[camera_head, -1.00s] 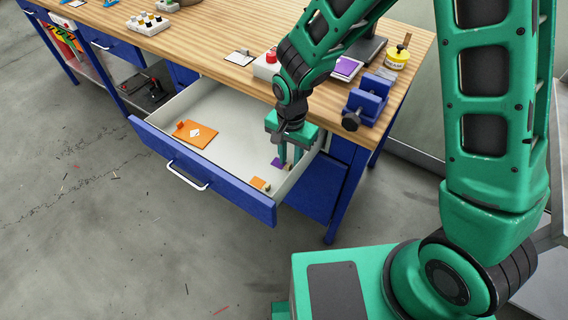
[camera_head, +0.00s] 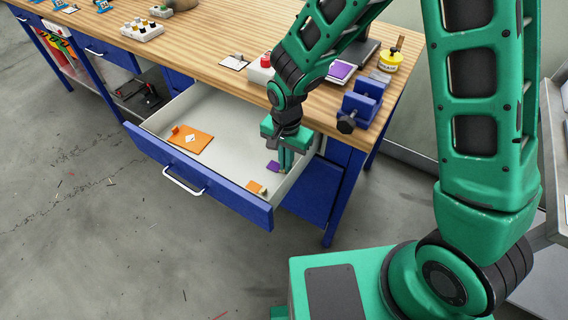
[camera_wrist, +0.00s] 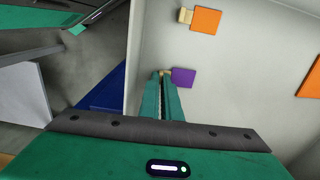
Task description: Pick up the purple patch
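The purple patch (camera_head: 273,167) lies in the open drawer, near its right wall. It also shows in the wrist view (camera_wrist: 184,77), flat, with a small tan tab on its left side. My gripper (camera_head: 285,170) reaches down into the drawer at the patch's right side. In the wrist view its fingers (camera_wrist: 163,75) are close together, with the tan tab between their tips. The gripper looks shut on the tab. The fingertips partly hide the tab.
An orange patch with a tan tab (camera_wrist: 205,20) lies nearby in the drawer (camera_head: 215,185). A larger orange piece (camera_head: 189,140) with a white mark lies farther left. The drawer's right wall is close to my fingers. The workbench top (camera_head: 215,45) overhangs the drawer's back.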

